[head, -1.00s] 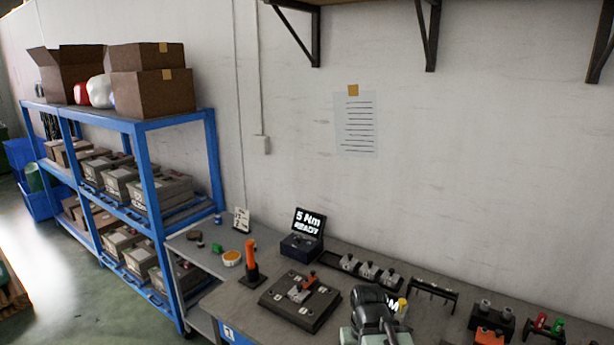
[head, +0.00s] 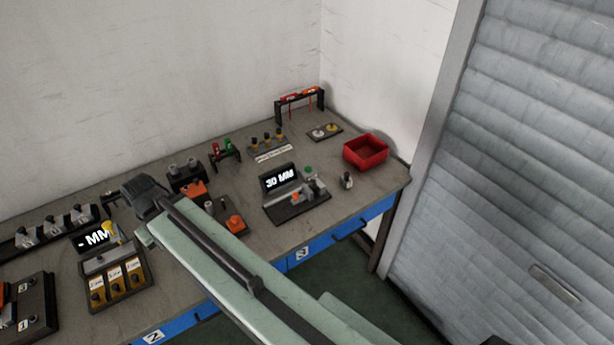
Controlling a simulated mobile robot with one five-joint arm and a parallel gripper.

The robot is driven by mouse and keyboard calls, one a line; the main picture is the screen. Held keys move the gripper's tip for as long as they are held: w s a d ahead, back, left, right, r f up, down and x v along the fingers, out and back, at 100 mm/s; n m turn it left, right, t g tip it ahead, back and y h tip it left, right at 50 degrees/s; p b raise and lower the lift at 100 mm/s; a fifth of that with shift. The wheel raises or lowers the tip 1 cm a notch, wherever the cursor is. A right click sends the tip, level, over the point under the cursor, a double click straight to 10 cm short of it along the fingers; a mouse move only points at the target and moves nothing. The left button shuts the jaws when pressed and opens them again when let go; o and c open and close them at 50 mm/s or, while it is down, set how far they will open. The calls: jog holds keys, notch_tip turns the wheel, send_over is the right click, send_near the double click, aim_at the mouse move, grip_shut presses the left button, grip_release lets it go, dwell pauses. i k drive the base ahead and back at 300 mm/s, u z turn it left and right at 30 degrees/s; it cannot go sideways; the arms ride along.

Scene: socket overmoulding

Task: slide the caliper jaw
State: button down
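A black gauge stand (head: 284,218) sits at the right of the bench, and its screen (head: 279,178) reads "30 MM". Grey metal jaw-like parts (head: 315,188) and a small orange piece (head: 296,197) are on it; it looks like the caliper. I cannot tell which part is the sliding jaw or how wide its gap is. My gripper (head: 143,196) is the dark end of my pale green arm, well to the left of this stand and apart from it. Its fingers are not clear, so I cannot see whether it is open or holds anything.
Left of the caliper stand is a second screen (head: 93,238) reading "- MM" behind a tray with brown slots (head: 118,281). A red bin (head: 365,151) stands at the right bench corner. Orange blocks and small racks sit between. A grey shutter (head: 520,150) is at the right.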

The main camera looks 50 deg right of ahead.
aim_at(308, 194)
jog(key=z, duration=0.5)
jog(key=k, duration=0.95)
jog(key=z, duration=0.4)
jog(key=i, duration=0.65)
jog(key=u, duration=1.05)
